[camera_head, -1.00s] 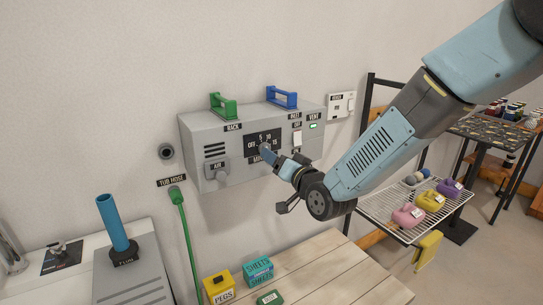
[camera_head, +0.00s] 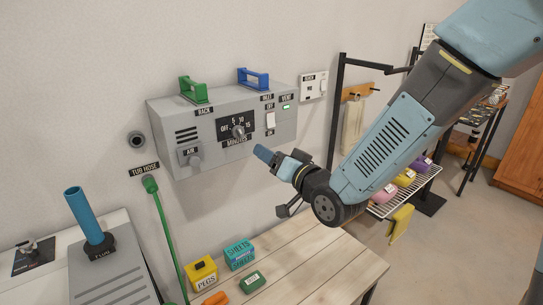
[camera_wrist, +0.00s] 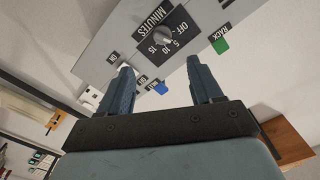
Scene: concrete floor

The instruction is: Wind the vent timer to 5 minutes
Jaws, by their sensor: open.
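The vent timer is a round dark knob (camera_head: 238,131) on a black plate marked OFF, 5, 10, 15 and MINUTES, on the front of a grey wall box (camera_head: 180,118). The knob's pointer seems to lie near the 5 and 10 side, but its exact mark is too small to tell. My gripper (camera_head: 262,153) is below and right of the knob, apart from it. In the wrist view my gripper (camera_wrist: 163,84) is open and empty, its two blue fingers spread. The knob (camera_wrist: 170,38) shows upside down beyond them, untouched.
Green (camera_head: 195,90) and blue (camera_head: 253,78) handles stand on top. Below is a wooden table (camera_head: 310,268) with small boxes; a green hose (camera_head: 165,225) hangs left.

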